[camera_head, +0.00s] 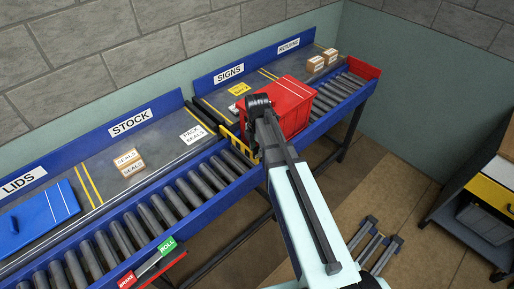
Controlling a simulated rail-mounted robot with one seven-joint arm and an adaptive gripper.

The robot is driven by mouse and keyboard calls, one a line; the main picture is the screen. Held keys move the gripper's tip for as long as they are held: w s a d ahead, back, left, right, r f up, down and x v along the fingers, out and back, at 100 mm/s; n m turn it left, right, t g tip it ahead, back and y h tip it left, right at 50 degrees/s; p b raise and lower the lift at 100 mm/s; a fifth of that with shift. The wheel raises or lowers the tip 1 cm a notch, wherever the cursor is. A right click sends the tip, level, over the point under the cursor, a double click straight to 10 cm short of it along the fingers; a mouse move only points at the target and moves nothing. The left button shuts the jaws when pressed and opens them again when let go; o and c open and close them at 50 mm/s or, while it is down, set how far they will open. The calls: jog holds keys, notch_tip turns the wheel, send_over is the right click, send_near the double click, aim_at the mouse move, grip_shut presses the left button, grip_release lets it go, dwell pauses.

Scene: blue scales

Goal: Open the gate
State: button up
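A yellow gate (228,136) stands across the roller lane, just in front of a red crate (291,92). It looks closed, but my arm hides its right end. My arm reaches up from the bottom right, and its dark far end is beside the gate and in front of the crate. My gripper's fingers cannot be made out there, so I cannot tell whether they touch the gate or are open or shut.
The blue-edged roller conveyor (160,206) runs from lower left to upper right. A lever with a red brake label (127,281) and a green roll label (167,246) is at its front edge. Small boxes (129,162) lie on the shelf. A cart (484,205) stands right.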

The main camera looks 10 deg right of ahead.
grip_shut()
jog(key=b, duration=0.2)
send_over(226, 131)
jog(key=shift+w+d, duration=0.1)
jog(key=shift+p, duration=0.3)
grip_release()
jog(key=shift+r, duration=0.15)
